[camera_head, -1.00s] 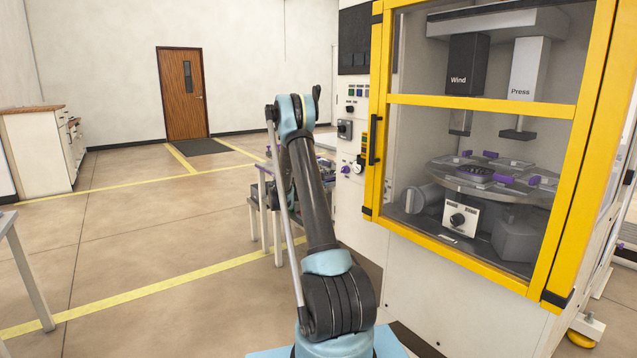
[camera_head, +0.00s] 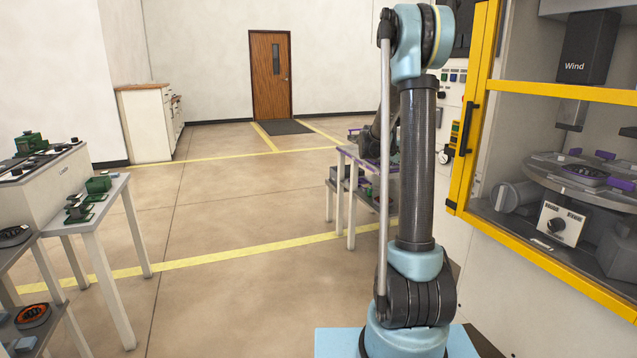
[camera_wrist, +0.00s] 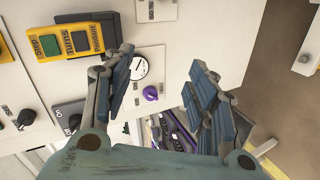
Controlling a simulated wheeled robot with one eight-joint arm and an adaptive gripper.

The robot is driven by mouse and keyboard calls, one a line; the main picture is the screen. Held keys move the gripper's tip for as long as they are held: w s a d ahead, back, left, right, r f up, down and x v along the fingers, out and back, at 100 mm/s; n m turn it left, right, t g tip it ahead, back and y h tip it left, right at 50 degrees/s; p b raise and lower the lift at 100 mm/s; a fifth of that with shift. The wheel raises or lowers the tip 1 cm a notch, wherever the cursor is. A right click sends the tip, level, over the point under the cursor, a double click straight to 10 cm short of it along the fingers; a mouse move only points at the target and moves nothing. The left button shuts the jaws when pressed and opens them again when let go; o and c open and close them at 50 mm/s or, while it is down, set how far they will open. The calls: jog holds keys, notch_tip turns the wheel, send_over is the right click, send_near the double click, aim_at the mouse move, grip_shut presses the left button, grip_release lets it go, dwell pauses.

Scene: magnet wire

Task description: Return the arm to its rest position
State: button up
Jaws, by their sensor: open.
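My gripper (camera_wrist: 165,92) shows in the wrist view with its two blue-padded fingers spread apart and nothing between them. Behind the fingers in that view are the machine's white control panel (camera_wrist: 182,38), a round dial (camera_wrist: 140,68) and a purple knob (camera_wrist: 151,93). In the head view my arm stands nearly upright at right of centre, with its forearm bent away toward the back. The gripper itself is hidden there behind the arm.
The yellow-framed machine (camera_head: 545,94), its door shut, stands close on the right. A table (camera_head: 341,160) with purple parts is behind the arm. Tables with green parts (camera_head: 98,185) stand at left. The floor (camera_head: 215,215) between is clear.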

jog(key=s+a+f+g+y, duration=0.1)
jog(key=s+a+y, duration=0.25)
jog(key=s, duration=0.85)
jog(key=s+a+f+y, duration=0.15)
jog(key=s+a, duration=0.25)
jog(key=s, duration=0.8)
jog(key=s+a+f+y, duration=0.2)
jog(key=s+a+f, duration=0.1)
jog(key=s, duration=0.4)
jog(key=s+a+f+y, duration=0.3)
jog(key=s+a+f, duration=0.1)
jog(key=s, duration=0.3)
jog(key=s+a+f+m+g+y, duration=0.1)
jog(key=s+a+f, duration=0.3)
jog(key=s, duration=0.4)
jog(key=shift+a+f+y, duration=0.25)
jog(key=shift+a+y, duration=0.45)
jog(key=shift+a, duration=0.05)
jog(key=shift+s, duration=0.1)
jog(key=shift+w+f, duration=0.2)
jog(key=shift+w, duration=0.2)
